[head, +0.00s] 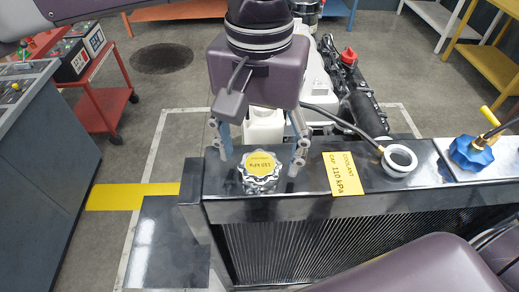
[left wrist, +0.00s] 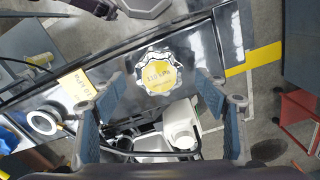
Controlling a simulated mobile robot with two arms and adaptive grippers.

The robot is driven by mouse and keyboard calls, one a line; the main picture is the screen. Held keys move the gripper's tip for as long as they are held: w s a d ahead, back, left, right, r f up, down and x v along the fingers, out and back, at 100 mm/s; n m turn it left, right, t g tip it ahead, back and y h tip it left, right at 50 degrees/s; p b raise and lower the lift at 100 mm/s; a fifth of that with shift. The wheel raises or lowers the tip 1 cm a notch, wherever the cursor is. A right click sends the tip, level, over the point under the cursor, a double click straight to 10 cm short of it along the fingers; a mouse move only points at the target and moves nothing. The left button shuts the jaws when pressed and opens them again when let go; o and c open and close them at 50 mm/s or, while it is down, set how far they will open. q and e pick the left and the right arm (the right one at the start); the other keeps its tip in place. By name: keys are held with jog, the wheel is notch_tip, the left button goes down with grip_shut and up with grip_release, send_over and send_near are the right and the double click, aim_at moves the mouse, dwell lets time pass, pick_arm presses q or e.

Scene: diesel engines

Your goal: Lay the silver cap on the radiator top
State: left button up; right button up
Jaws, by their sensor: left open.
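The silver cap (head: 258,178), scalloped with a yellow label on top, rests on the black radiator top (head: 310,183) near its left end. The cap also shows in the left wrist view (left wrist: 158,73), near the middle. My left gripper (head: 260,158) is open and empty, pointing down just behind the cap. In the left wrist view its two fingers (left wrist: 160,103) stand wide apart with the cap beyond and between them, apparently untouched. The open filler neck (head: 399,160), a pale ring, stands further right on the radiator top. My right gripper is not in view.
A yellow tag (head: 343,174) reading coolant cap 110 kPa lies between cap and neck. A blue cap (head: 471,153) sits at the right on a pale plate. A hose (head: 340,122) runs to the neck. A white reservoir (head: 263,127) stands behind the radiator.

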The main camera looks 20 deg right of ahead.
aim_at(259, 164)
pick_arm(q)
notch_tip(259, 164, up, 12)
jog(key=b, duration=0.1)
jog(key=shift+b, duration=0.4)
jog(key=shift+f, duration=0.15)
